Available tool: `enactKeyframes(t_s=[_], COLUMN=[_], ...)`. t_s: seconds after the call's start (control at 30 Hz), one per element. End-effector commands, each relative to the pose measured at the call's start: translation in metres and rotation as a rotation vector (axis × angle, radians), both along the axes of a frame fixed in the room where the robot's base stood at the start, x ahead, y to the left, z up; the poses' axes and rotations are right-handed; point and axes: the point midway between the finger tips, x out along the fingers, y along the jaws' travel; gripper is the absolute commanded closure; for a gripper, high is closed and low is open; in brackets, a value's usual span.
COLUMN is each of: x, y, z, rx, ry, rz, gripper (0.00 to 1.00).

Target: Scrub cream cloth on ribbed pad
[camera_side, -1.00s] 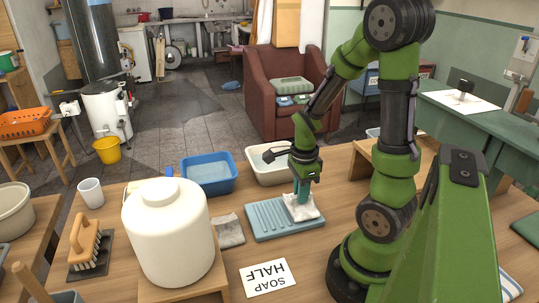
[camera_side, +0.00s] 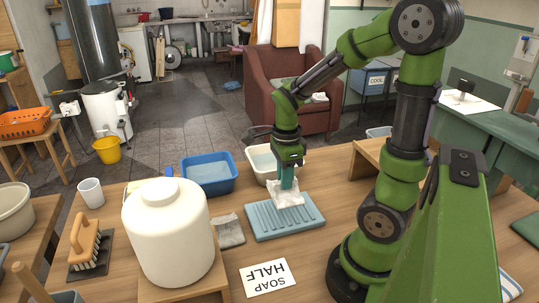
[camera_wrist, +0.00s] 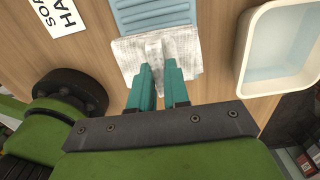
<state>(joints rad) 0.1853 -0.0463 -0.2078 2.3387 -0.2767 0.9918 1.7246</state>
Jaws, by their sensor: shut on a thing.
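The cream cloth (camera_side: 287,196) is pinched in my gripper (camera_side: 288,182), which is shut on it from above. The cloth lies over the far right part of the blue ribbed pad (camera_side: 270,222), spread below the fingertips; I cannot tell how firmly it touches. In the wrist view the teal fingers hold a raised fold of the cloth (camera_wrist: 182,50), which overlaps the near end of the ribbed pad (camera_wrist: 150,14). Much of the pad's ribbed surface is bare.
A white tub of water (camera_side: 262,165) and a blue tub (camera_side: 208,172) stand behind the pad. A grey folded cloth (camera_side: 229,231) lies left of it. A big white jar (camera_side: 168,232) and a brush (camera_side: 88,245) stand further left. A "SOAP HALF" card (camera_side: 267,278) lies in front.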

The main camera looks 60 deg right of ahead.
Motion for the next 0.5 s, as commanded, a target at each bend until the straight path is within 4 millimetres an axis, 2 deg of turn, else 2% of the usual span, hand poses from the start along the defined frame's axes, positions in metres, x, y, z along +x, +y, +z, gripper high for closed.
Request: enactKeyframes(t_s=[0.2, 0.5], x=[0.001, 0.0], y=[0.0, 0.0], z=[0.018, 0.022], rx=[-0.001, -0.001], ry=[-0.003, -0.001], rz=[0.001, 0.001], gripper=[1.0, 1.0])
